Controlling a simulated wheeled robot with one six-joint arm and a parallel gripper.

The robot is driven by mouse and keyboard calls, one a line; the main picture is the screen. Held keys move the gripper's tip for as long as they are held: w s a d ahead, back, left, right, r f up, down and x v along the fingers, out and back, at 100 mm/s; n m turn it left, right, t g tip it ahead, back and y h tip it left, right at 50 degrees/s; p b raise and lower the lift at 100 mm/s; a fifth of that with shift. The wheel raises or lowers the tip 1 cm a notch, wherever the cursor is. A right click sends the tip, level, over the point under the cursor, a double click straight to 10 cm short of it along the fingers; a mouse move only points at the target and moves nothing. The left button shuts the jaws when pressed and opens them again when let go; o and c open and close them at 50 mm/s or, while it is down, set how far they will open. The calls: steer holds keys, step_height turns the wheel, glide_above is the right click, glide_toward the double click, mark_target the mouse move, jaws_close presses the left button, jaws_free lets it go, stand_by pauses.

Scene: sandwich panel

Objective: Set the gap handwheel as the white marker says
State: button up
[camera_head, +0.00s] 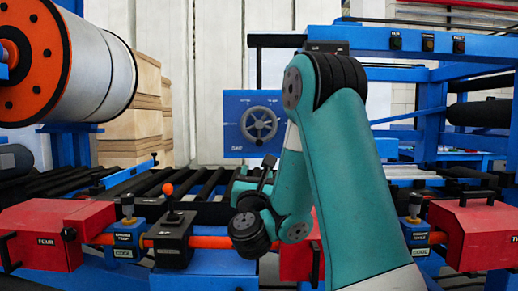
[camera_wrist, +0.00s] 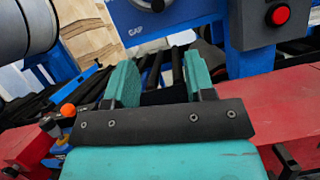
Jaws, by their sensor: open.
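The gap handwheel (camera_head: 259,124) is a grey spoked wheel on a blue panel (camera_head: 234,104) at the picture's middle, beyond the rollers. Light marks show on the panel around the wheel, but I cannot make out which is the white marker. In the wrist view only the lower part of the blue panel (camera_wrist: 186,13) shows, with the label GAP; most of the wheel is cut off at the top. My gripper (camera_wrist: 160,82) is open and empty, its two teal fingers apart. It is below and short of the panel, touching nothing that I can see.
A large white roll with an orange end (camera_head: 45,60) hangs at left. Red boxes (camera_head: 57,234) and an orange-knobbed lever (camera_head: 170,215) line the front. A red button (camera_wrist: 280,15) is on a post at right in the wrist view. Dark rollers lie beyond my gripper.

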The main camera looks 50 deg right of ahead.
mark_target(259, 144)
steer(key=p+x, duration=0.5)
steer(key=p, duration=0.1)
steer(key=p+x, duration=0.5)
steer(key=p, duration=0.2)
steer(key=r+p+x, duration=0.1)
steer(key=p+x, duration=0.4)
steer(key=p, duration=0.1)
steer(key=shift+w+d+r+p, duration=0.1)
steer(key=shift+w+d+p, duration=0.6)
steer(key=shift+p, duration=0.55)
steer(key=c, duration=0.9)
steer(key=shift+a, duration=0.2)
jaws_close()
steer(key=shift+d, duration=0.15)
steer(key=shift+s+b, duration=0.1)
steer(key=shift+b, duration=0.2)
